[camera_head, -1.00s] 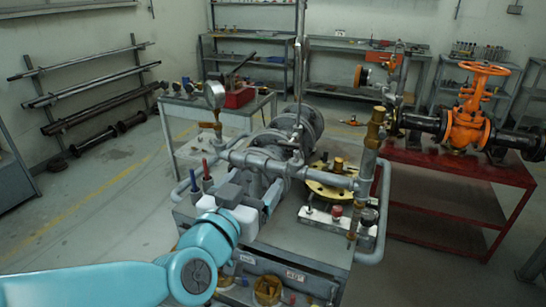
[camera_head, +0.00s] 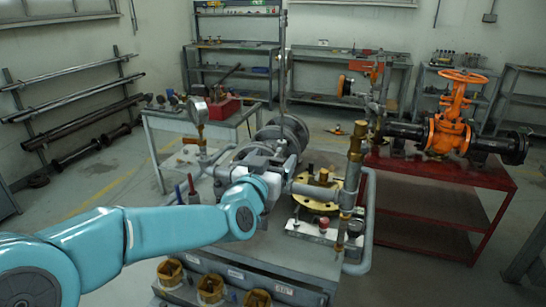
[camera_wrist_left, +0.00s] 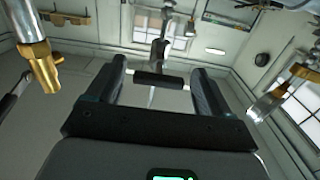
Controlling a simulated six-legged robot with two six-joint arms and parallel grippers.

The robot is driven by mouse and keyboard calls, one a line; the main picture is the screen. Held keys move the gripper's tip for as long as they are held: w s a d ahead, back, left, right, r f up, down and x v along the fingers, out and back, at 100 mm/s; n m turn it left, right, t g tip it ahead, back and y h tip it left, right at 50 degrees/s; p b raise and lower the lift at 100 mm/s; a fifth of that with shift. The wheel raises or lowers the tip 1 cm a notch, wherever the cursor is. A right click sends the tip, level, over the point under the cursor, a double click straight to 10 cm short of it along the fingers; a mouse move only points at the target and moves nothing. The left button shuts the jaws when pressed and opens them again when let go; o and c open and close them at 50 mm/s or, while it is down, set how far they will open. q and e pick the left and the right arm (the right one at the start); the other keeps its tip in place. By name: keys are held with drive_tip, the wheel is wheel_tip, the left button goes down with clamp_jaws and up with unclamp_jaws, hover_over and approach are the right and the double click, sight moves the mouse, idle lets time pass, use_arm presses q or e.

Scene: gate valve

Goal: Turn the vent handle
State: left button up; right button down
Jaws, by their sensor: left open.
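In the left wrist view a short dark crossbar handle (camera_wrist_left: 159,80) on a pale metal stem shows between the fingers of my left gripper (camera_wrist_left: 161,78). It looks like the vent handle. The fingers are apart, one near each end of the bar; I cannot tell whether they touch it. In the head view my left gripper (camera_head: 282,166) is at the grey pipework (camera_head: 312,190) on the bench, partly hidden by my own wrist, and the handle cannot be made out there. My right gripper is not in view.
A brass fitting (camera_head: 355,143) on a vertical pipe stands right of the gripper. A gauge (camera_head: 199,110) stands to the left. A brass flange (camera_head: 318,196) lies on the bench. An orange gate valve (camera_head: 450,125) sits on a red table (camera_head: 430,172) at the right.

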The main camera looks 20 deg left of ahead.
use_arm(q)
drive_tip(key=shift+w+d, duration=0.1)
drive_tip(key=shift+w, duration=0.15)
drive_tip(key=c, duration=1)
drive_tip(key=shift+c, duration=0.2)
